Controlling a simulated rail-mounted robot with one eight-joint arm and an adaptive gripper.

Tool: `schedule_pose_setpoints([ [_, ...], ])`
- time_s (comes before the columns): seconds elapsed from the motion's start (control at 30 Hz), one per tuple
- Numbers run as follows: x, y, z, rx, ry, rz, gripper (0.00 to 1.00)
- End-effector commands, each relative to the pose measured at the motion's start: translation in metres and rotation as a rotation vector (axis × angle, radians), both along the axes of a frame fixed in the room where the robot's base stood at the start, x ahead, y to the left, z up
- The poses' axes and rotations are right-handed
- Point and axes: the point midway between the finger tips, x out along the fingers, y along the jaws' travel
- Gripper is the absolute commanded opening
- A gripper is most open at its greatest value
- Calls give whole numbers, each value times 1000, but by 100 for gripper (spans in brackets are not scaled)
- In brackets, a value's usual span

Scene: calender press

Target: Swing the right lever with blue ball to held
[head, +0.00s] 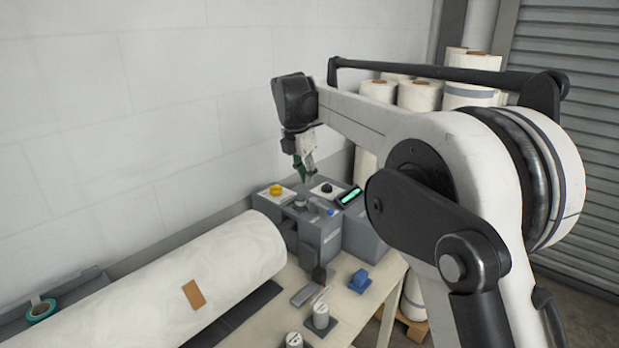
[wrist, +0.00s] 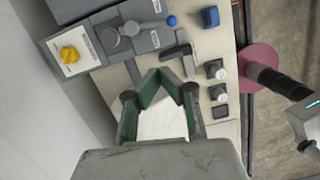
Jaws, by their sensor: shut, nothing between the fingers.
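The lever with the blue ball sits on the grey control box; its blue ball (head: 331,211) points toward the front right in the head view. In the wrist view the grey lever arm (wrist: 150,25) runs right from its round hub to the blue ball (wrist: 172,21). My gripper (head: 309,180) is above the box, behind and left of the ball in the head view, apart from the lever. In the wrist view my gripper's green fingers (wrist: 162,75) are shut and empty, with the lever beyond their tips. The label lettering is too small to read.
A yellow knob (head: 277,190), a black button (head: 327,188) and a green-lit display (head: 349,196) are on the box. A large white roll (head: 150,285) lies to the left. A blue block (head: 360,280), a black-handled tool (head: 318,275) and grey-white cylinders (head: 320,315) occupy the table front.

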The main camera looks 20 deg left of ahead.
Motion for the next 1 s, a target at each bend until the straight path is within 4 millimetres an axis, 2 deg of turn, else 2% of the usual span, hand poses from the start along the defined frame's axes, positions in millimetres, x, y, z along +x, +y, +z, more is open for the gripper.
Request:
schedule_pose_setpoints([
  [0.43, 14, -8, -81, 0, 0, 0, 0],
  [0.7, 38, -22, -97, 0, 0, 0, 0],
  [1.0, 42, -25, -101, 0, 0, 1, 0],
])
